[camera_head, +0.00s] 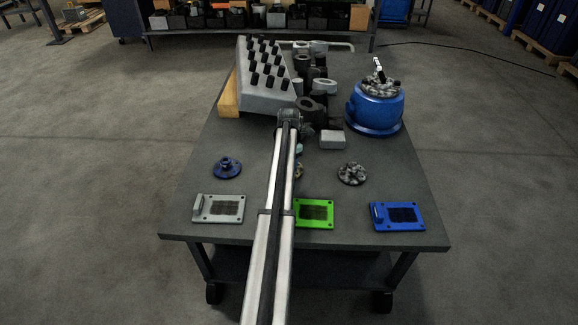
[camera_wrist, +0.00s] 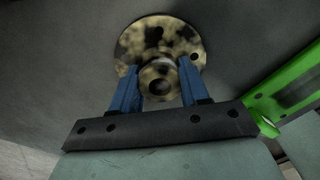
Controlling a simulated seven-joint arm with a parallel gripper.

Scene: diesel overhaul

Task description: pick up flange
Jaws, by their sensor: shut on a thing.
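A flange with a round, mottled tan-and-black disc (camera_wrist: 185,42) and a central hub fills the upper middle of the wrist view. My gripper (camera_wrist: 159,72) has its two blue fingers on either side of the hub, shut on it. In the head view only a small brown edge of this flange (camera_head: 299,170) shows beside my arm, which hides the rest and most of my gripper. Two other flanges lie on the table: a blue one (camera_head: 227,168) at left and a grey mottled one (camera_head: 352,173) at right.
A grey plate (camera_head: 218,209), a green plate (camera_head: 316,213) and a blue plate (camera_head: 398,217) lie along the table's (camera_head: 410,185) near edge. A studded grey block (camera_head: 262,95), dark cylindrical parts (camera_head: 311,108) and a blue round housing (camera_head: 374,108) stand farther back.

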